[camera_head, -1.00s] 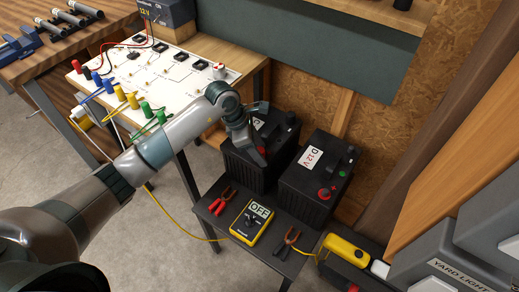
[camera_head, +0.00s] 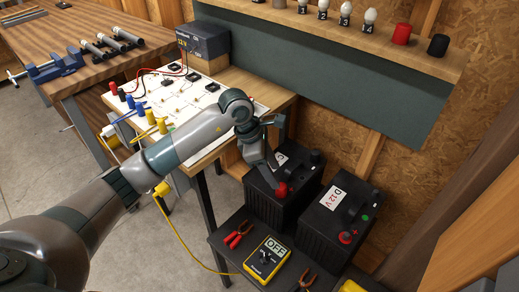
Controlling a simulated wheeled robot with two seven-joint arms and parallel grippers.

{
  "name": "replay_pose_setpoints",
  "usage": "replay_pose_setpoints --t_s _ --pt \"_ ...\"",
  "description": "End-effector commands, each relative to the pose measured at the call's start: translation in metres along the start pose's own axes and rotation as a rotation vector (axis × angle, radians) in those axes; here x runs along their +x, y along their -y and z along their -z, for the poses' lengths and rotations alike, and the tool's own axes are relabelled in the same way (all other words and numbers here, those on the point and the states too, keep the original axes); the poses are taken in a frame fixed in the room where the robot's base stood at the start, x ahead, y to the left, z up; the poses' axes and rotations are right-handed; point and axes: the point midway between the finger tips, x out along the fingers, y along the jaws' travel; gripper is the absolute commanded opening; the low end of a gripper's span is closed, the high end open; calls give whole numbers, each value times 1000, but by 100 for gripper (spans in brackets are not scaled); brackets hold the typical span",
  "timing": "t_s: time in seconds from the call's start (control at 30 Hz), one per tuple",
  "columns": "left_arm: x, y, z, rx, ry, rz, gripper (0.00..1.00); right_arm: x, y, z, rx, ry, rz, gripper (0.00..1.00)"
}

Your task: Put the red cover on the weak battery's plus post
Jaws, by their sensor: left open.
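Two black batteries stand side by side, the left battery (camera_head: 262,208) with a partly hidden label and the right battery (camera_head: 318,226) labelled "D 12 V". A red piece (camera_head: 281,188) sits on the near top corner of the left battery; I cannot tell whether it is a cover or the bare post. The right battery has a red post (camera_head: 345,237). Another red cover (camera_head: 402,34) stands on the upper shelf. My left gripper (camera_head: 273,158) is open above the left battery, its lower finger close to the red piece; contact is unclear. My right gripper is not in view.
A black cover (camera_head: 438,46) stands beside the red one on the wooden shelf (camera_head: 350,35). A yellow meter reading OFF (camera_head: 266,258) and red-handled pliers (camera_head: 238,234) lie on the low dark stand. A white circuit board (camera_head: 150,105) lies on the bench behind my arm.

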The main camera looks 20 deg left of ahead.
Motion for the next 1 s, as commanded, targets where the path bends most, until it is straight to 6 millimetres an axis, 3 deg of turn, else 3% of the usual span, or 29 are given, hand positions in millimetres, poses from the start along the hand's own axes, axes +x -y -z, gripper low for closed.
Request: replay_pose_setpoints --t_s 0.3,0.5,1.0 --pt "-63 0 1 2 -1 -3 48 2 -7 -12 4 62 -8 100" --pt "-88 0 0 1 -1 -1 48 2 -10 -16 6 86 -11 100" --pt "-97 0 0 0 -1 1 48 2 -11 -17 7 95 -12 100"
